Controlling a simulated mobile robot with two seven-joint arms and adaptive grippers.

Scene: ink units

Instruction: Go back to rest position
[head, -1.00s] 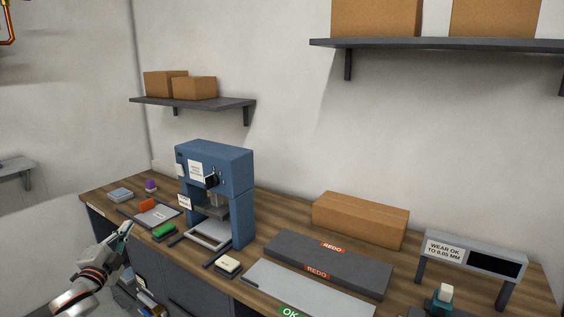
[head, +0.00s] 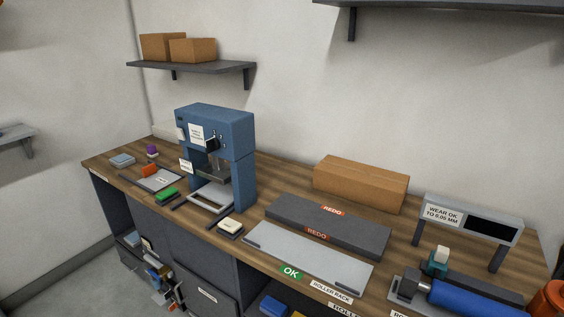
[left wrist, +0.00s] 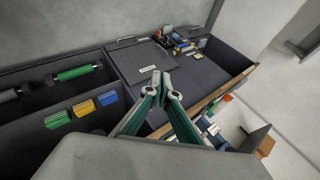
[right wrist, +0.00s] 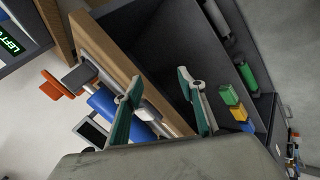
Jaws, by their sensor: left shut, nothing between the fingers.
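My left gripper shows in the left wrist view (left wrist: 161,82) with its fingertips together and nothing between them. It hangs in front of the grey cabinet front (left wrist: 180,92), below the bench top. My right gripper shows in the right wrist view (right wrist: 189,82) with its two fingers apart and nothing between them. It is in front of the bench's open compartment. Neither gripper is in the head view.
The wooden bench (head: 262,243) carries a blue press (head: 218,128), grey REDO (head: 352,232) and OK plates, a cardboard box (head: 360,184) and a blue roller (head: 475,300). An open drawer (head: 150,275) with small items juts out at lower left. The floor beside it is clear.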

